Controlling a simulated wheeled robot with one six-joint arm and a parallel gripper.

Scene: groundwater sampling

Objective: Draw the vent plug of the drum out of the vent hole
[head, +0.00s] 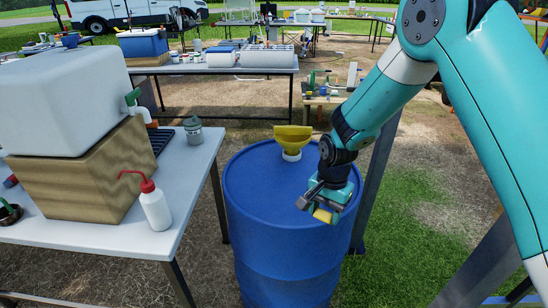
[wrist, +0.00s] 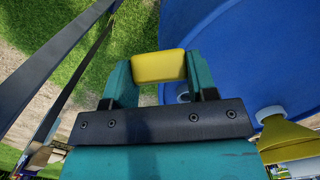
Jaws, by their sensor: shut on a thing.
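The blue drum (head: 262,185) stands upright in the head view, and its side and top show at the right of the wrist view (wrist: 235,50). My gripper (head: 322,212) is over the drum's right front edge. It is shut on a yellow block, which looks like the vent plug (wrist: 159,67), held between the two teal fingers in the wrist view. The plug's yellow end also shows below the gripper in the head view (head: 323,215). A small pale round fitting (wrist: 183,97) on the drum shows beside the right finger, partly hidden; I cannot tell whether it is the vent hole.
A yellow funnel (head: 292,138) with a white neck stands on the drum top behind my gripper. A table (head: 120,240) at left carries a white tank (head: 65,100) on a wooden block and a red-capped wash bottle (head: 154,207). Grass lies to the right of the drum.

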